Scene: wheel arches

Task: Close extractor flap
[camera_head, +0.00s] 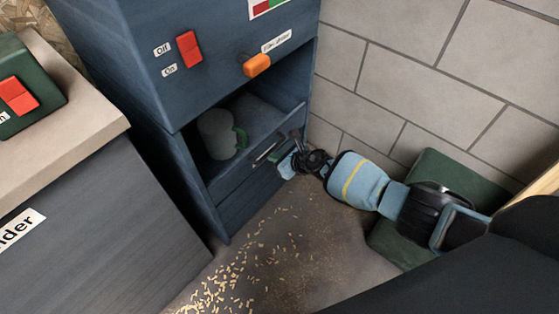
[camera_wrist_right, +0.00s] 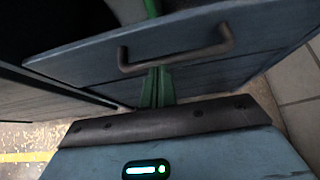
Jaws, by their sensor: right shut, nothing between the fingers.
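The extractor is a dark blue cabinet (camera_head: 150,75) with an open compartment low in its front. Its flap (camera_head: 240,180) is at the bottom of that opening; the compartment above it is exposed. A dark bar handle (camera_head: 266,153) is on the flap. In the right wrist view the flap (camera_wrist_right: 85,62) and its handle (camera_wrist_right: 180,58) are close ahead. My right gripper (camera_head: 285,161) is shut and empty at the flap's right part. Its green fingers (camera_wrist_right: 157,84) are just below the handle in the wrist view; contact cannot be told. My left gripper is not in view.
A grey mug (camera_head: 216,134) with a green handle stands inside the compartment. An orange knob (camera_head: 257,65) and a red switch (camera_head: 189,54) are above. A worktop (camera_head: 70,115) is at left, a tiled wall (camera_head: 400,80) behind. Wood chips (camera_head: 235,275) litter the floor.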

